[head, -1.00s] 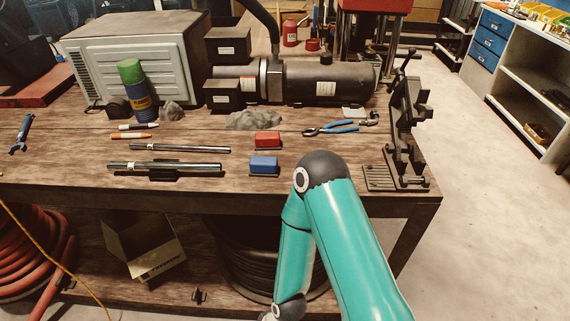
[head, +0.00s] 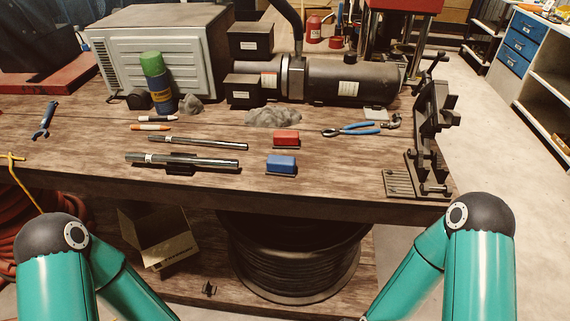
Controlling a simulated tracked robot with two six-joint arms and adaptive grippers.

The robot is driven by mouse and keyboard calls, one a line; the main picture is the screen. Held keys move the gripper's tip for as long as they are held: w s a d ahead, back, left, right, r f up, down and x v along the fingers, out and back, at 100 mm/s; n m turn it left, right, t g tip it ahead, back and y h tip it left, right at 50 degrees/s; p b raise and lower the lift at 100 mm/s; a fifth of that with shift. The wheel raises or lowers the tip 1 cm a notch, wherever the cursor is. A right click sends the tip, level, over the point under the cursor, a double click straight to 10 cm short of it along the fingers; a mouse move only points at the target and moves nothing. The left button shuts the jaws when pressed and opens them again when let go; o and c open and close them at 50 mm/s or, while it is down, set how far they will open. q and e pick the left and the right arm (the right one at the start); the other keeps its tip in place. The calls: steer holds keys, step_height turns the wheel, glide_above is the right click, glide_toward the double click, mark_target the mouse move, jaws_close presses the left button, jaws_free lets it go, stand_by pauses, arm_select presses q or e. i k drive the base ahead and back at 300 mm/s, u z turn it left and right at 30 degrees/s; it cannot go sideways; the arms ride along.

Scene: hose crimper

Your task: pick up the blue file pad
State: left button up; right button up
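The blue file pad (head: 281,164) is a small blue block on a dark base. It lies on the wooden workbench (head: 330,201) near the front edge, close to the middle of the head view. A similar red pad (head: 286,139) lies just behind it. Both of my teal arms show at the bottom of the view, one on the left and one on the right, below and in front of the bench edge. Neither gripper is in view, so their state is hidden. Nothing touches the blue pad.
Two metal rods (head: 197,142) lie left of the pads. Blue-handled pliers (head: 351,129) lie behind right, and a dark vise-like stand (head: 425,150) is at the right edge. A green-capped can (head: 158,83) stands back left. Bench wood around the blue pad is clear.

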mark_target(277, 165)
steer(key=u, duration=0.7)
steer(key=i, duration=0.15)
steer(key=z, duration=2.7)
steer(key=k, duration=0.15)
steer(key=u, duration=0.65)
steer(key=k, duration=1)
steer(key=u, duration=1.6)
steer(key=i, duration=1.25)
steer(key=z, duration=0.6)
